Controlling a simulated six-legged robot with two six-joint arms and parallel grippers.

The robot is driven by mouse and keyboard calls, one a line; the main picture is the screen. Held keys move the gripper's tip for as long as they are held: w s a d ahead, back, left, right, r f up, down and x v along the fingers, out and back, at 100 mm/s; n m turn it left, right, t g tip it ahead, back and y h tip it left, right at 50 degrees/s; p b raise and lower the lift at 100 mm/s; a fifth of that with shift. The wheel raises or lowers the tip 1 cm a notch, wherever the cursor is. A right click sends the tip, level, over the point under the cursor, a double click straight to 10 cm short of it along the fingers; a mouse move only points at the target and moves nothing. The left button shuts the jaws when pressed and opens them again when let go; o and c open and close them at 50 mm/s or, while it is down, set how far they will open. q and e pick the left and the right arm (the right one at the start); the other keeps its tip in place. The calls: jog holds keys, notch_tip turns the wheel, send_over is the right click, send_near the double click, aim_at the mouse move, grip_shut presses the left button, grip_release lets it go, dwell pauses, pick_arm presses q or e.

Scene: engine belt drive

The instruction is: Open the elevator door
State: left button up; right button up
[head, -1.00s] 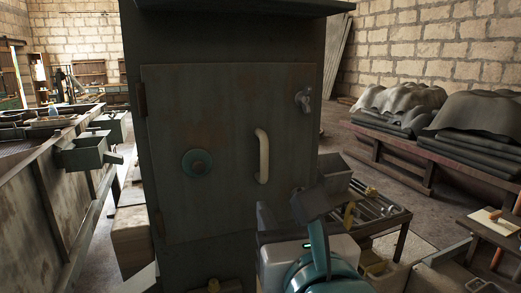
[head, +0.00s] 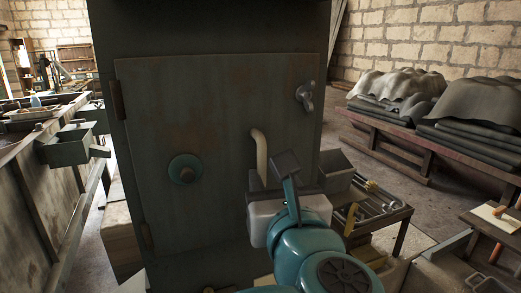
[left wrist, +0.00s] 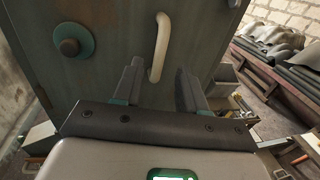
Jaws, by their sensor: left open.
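The elevator door (head: 215,120) is a dark, rust-stained metal panel, shut in its housing, with hinges on its left edge. A cream bar handle (head: 261,150) is on its right half; the lower part is hidden behind my left gripper (head: 272,172). A wing-shaped latch (head: 305,97) sits at the upper right, and a round teal knob (head: 185,169) at the left. In the left wrist view, my left gripper (left wrist: 158,85) is open and empty, its fingers pointing at the door, with the handle (left wrist: 160,50) ahead, between and beyond the fingertips. My right gripper is not in view.
A low rack with tools (head: 375,212) stands right of the housing. A bench with grey sheets (head: 390,135) is by the brick wall. A long metal trough (head: 40,190) runs along the left. Open floor (head: 345,160) shows at the right.

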aim_at(263, 161)
pick_arm(q)
jog(key=w, duration=0.2)
jog(key=w+a+p, duration=0.1)
jog(key=w, duration=0.2)
jog(key=w+p, duration=0.1)
jog(key=w, duration=0.2)
jog(key=shift+w+a, duration=0.2)
jog(key=shift+a, duration=0.05)
grip_shut()
